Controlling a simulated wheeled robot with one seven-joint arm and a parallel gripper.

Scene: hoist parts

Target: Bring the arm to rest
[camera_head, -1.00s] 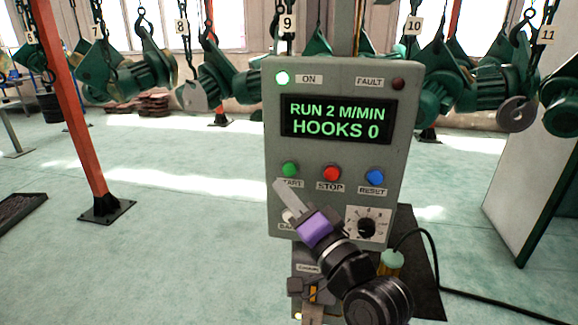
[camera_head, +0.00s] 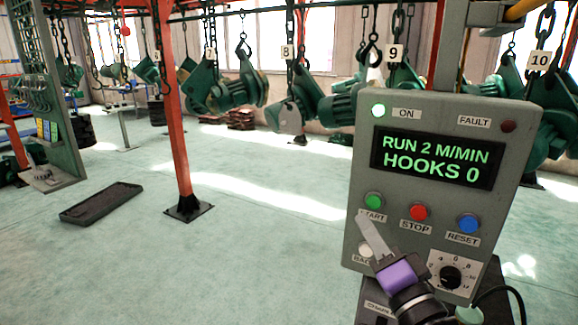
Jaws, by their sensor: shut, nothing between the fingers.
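My gripper (camera_head: 373,235) shows at the lower right, with a grey finger end and a purple band on a black wrist. It is shut and empty. Its tip is in front of the lower left part of the grey control box (camera_head: 362,150), just below the green start button (camera_head: 374,201). I cannot tell whether the tip touches the box. The gripper partly covers the START label and the white button (camera_head: 366,249). The lit display (camera_head: 437,158) reads "RUN 2 M/MIN HOOKS 0". The ON lamp is lit and the FAULT lamp is dark.
Green hoists (camera_head: 233,90) hang on numbered chains behind the box. A red-orange post (camera_head: 175,110) stands left of centre.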

